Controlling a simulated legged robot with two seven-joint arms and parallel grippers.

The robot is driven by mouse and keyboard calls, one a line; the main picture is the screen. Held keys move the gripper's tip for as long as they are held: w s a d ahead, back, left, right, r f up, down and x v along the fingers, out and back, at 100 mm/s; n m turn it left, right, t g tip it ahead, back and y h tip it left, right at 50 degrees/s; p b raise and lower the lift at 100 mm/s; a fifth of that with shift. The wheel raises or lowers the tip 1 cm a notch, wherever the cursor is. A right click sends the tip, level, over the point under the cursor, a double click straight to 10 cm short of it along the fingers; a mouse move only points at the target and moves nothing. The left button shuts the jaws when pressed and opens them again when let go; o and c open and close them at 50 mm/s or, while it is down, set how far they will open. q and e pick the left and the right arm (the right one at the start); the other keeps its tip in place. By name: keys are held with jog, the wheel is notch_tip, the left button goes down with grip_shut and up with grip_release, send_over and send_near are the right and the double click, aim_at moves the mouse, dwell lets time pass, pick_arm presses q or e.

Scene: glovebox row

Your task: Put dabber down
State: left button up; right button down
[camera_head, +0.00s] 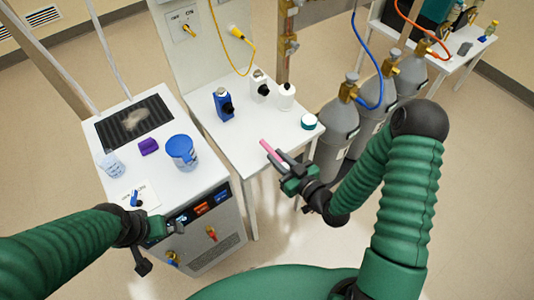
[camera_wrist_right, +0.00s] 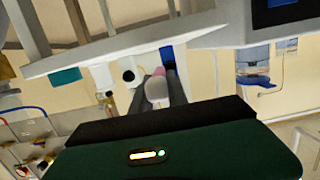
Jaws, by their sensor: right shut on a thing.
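The dabber, a slim pink and white piece (camera_head: 266,146), is held in my right gripper (camera_head: 275,158). Its pink end points up and left, over the front part of the right white table (camera_head: 238,140). Whether it touches the tabletop cannot be told. In the right wrist view the dabber (camera_wrist_right: 157,88) sits between the two dark fingers, pink end outward. My right gripper is shut on it. My left gripper (camera_head: 172,227) is by the front of the left bench; its fingers are too small to read.
On the right table stand a blue bottle (camera_head: 223,103), two white bottles (camera_head: 260,86) (camera_head: 287,96) and a teal-lidded jar (camera_head: 309,121). Grey gas cylinders (camera_head: 338,127) stand right of it. The left bench (camera_head: 185,187) holds a blue jug (camera_head: 182,152), a purple block (camera_head: 148,146) and a beaker (camera_head: 110,165).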

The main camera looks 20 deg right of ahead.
aim_at(265, 143)
jog(key=x, duration=0.4)
jog(key=r+x, duration=0.1)
jog(key=x, duration=0.2)
jog(key=shift+w+a+r, duration=0.1)
jog(key=shift+w+r, duration=0.05)
jog(key=shift+r, duration=0.05)
jog(key=f, duration=0.1)
jog(key=d+f, duration=0.1)
jog(key=f, duration=0.1)
jog(key=shift+f, duration=0.2)
jog(key=shift+d+f, duration=0.3)
jog(key=shift+d, duration=0.1)
jog(key=c, duration=1.8)
grip_release()
jog(key=shift+a, duration=0.1)
jog(key=o, duration=0.5)
jog(key=shift+a+r, duration=0.15)
jog(key=shift+a, duration=0.4)
pick_arm(q)
jog(key=shift+a+r, duration=0.25)
jog(key=shift+a, duration=0.5)
